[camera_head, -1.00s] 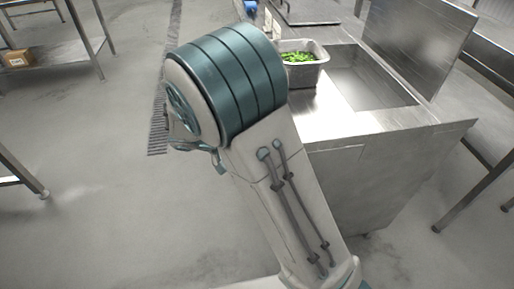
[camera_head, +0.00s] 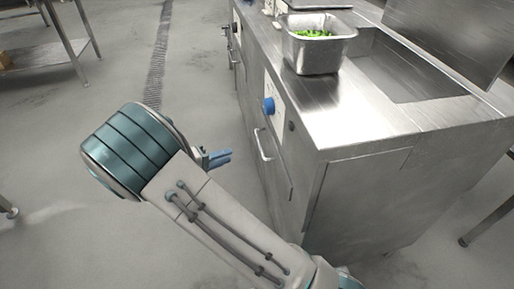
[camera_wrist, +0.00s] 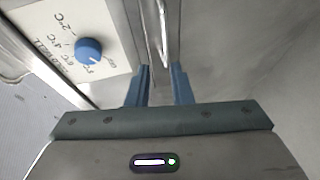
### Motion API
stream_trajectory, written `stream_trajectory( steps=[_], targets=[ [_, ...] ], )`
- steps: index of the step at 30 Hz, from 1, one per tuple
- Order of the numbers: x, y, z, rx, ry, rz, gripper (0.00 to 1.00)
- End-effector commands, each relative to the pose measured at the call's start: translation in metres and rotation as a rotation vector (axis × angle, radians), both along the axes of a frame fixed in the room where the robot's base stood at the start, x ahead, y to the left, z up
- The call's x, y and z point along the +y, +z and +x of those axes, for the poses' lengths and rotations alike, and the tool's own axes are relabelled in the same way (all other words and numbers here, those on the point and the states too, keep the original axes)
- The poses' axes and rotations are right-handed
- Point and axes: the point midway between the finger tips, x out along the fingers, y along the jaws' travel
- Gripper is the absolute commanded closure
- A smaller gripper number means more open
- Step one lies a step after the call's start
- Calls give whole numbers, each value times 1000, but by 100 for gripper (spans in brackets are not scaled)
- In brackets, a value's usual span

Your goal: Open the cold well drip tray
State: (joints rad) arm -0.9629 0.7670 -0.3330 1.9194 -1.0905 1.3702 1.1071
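The drip tray front (camera_head: 279,172) is a steel panel low on the side of the steel counter, with a bar handle (camera_head: 262,146). It looks shut, flush with the counter side. In the wrist view the handle (camera_wrist: 163,35) lies ahead of my fingers, in line with the gap between them. My gripper (camera_head: 218,158) is to the left of the handle in the head view, apart from it. In the wrist view my gripper (camera_wrist: 163,85) has its two blue fingers spread with nothing between them.
A blue knob (camera_head: 268,106) sits on a white dial plate above the handle; it also shows in the wrist view (camera_wrist: 88,50). A steel pan (camera_head: 316,55) of green food stands on the counter beside the open well (camera_head: 405,70). The floor left of the counter is clear.

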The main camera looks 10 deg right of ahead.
Motion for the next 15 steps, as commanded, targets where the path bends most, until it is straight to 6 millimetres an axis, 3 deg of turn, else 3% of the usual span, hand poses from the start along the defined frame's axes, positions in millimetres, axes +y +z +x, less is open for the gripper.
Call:
stream_trajectory(
  steps=[1,8,15],
  targets=[
    [0,-9,0,-1,0,0,80],
    [-12,-14,5,0,-4,-1,80],
    [-55,-24,21,2,-8,0,80]
  ],
)
